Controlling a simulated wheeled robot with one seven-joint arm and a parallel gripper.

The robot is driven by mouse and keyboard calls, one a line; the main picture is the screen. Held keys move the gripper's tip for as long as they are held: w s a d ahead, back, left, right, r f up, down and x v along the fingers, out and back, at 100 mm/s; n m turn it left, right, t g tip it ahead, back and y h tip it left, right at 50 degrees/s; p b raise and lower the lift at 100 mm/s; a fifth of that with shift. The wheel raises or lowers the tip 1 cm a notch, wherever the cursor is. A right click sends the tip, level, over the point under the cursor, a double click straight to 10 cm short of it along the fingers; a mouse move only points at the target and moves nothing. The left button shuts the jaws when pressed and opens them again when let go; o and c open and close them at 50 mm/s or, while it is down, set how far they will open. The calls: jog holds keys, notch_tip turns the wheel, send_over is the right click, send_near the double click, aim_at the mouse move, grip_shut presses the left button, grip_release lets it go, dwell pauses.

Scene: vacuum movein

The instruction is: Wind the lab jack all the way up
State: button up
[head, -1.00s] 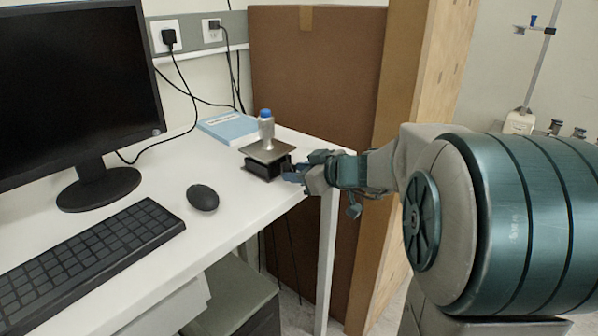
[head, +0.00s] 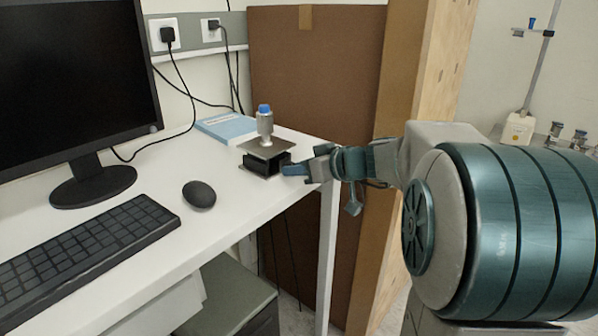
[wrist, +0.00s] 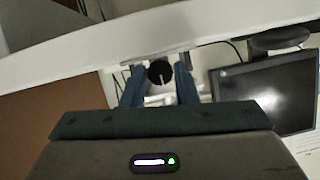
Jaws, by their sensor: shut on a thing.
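The lab jack stands near the right end of the white desk, with a grey metal top plate (head: 279,148) over a dark body (head: 256,166). A small grey bottle with a blue cap (head: 264,122) stands upright on the plate. My gripper (head: 297,171) reaches in from the right, low beside the jack. In the wrist view, a round black knob (wrist: 160,72) sits between the two blue fingers of my gripper (wrist: 158,80), which is shut on it. The jack's inner linkage is not clearly visible.
A blue book (head: 228,127) lies behind the jack. A mouse (head: 199,195), keyboard (head: 85,250) and monitor (head: 75,90) occupy the desk's left part. A brown board (head: 315,80) stands behind the desk's right end. Cables hang along the wall.

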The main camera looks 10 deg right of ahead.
jog(key=o, duration=1)
jog(key=v, duration=1.4)
